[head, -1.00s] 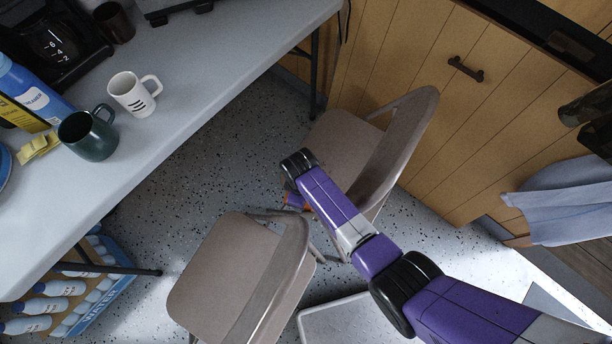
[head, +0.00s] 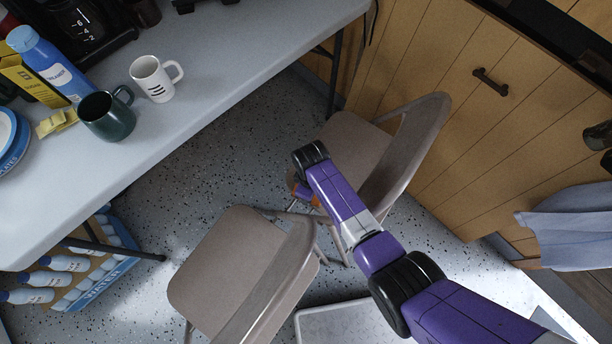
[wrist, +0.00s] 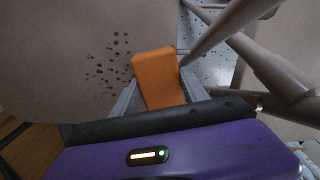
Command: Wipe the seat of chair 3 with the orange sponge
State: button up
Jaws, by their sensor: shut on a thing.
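My gripper (wrist: 160,98) is shut on the orange sponge (wrist: 158,72), which sticks out between the fingers in the wrist view. A small orange patch of it shows in the head view (head: 303,191), below the end of my arm. In the wrist view a taupe chair seat (wrist: 55,60) with a patch of dark specks (wrist: 112,62) lies beside the sponge. I cannot tell whether the sponge touches it. The head view shows a far folding chair (head: 350,142) and a near one (head: 222,262); my arm partly covers the far chair. No number shows on either.
A grey table (head: 215,75) at the left holds a white mug (head: 155,78), a dark green mug (head: 106,115) and a blue bottle (head: 45,62). Bottled water (head: 62,263) stands under it. Wooden cabinets (head: 455,125) stand behind the far chair. Chair tubes (wrist: 215,30) lie close right of the sponge.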

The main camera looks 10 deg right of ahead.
jog(key=shift+w+d, duration=0.65)
jog(key=shift+d, duration=0.35)
jog(key=shift+w+d, duration=0.65)
jog(key=shift+d, duration=0.35)
jog(key=shift+w+d+f+b, duration=0.1)
jog(key=shift+w+d+b, duration=0.65)
jog(key=shift+d, duration=0.35)
jog(key=shift+w+d+b, duration=0.25)
jog(key=shift+w+d, duration=0.3)
jog(key=shift+d, duration=0.35)
jog(key=shift+w+d+b, duration=0.2)
jog(key=shift+w+d, duration=0.35)
jog(key=shift+d, duration=0.3)
notch_tip(320, 180, up, 6)
jog(key=p, duration=0.6)
jog(key=shift+a, duration=0.1)
jog(key=shift+r, duration=0.2)
notch_tip(320, 180, up, 3)
jog(key=p, duration=0.2)
jog(key=shift+p, duration=0.4)
